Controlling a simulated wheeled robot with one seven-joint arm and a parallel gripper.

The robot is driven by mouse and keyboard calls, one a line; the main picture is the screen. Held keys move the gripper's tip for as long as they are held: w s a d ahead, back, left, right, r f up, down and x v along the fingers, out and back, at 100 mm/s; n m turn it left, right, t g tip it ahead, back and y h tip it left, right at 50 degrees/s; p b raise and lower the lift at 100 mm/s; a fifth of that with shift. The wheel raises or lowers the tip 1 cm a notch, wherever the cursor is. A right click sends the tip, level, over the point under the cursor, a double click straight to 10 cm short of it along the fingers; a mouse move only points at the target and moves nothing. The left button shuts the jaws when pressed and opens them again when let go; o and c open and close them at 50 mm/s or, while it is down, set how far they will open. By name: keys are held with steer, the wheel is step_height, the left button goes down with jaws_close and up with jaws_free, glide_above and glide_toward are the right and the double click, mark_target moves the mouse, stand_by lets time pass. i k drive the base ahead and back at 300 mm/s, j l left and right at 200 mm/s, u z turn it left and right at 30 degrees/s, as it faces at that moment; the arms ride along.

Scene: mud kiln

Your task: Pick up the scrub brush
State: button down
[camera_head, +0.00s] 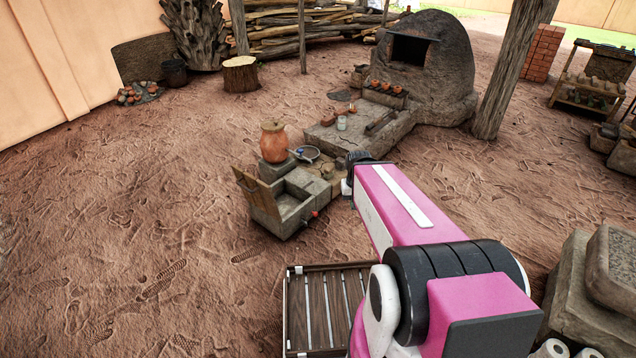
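I cannot make out the scrub brush for certain; items around the stone washing basin (290,222) are too small to tell. A shallow metal bowl (314,156) with something small and blue at it sits behind the basin, beside a clay pot (273,141). A wooden board (252,187) leans at the basin's left side. My pink and white arm reaches from the lower right toward the basin area and hides part of the ground there. My gripper does not show.
A slatted wooden rack (325,306) lies left of my arm. Stone blocks (573,300) stand at the lower right. A domed mud kiln (437,60) and a wooden post (507,72) stand behind. The dirt ground at left is open.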

mark_target(329, 172)
steer(key=i+l+u, duration=0.15)
steer(key=i+l, duration=0.15)
steer(key=i+l+u, duration=0.15)
steer(key=i+l, duration=0.25)
steer(key=i+l+u, duration=0.15)
steer(key=i+l, duration=0.2)
steer(key=i+l+u, duration=0.15)
steer(key=i+l, duration=0.15)
steer(key=l, duration=0.15)
steer(key=i+l+u, duration=0.2)
steer(key=l, duration=0.25)
steer(key=i, duration=0.05)
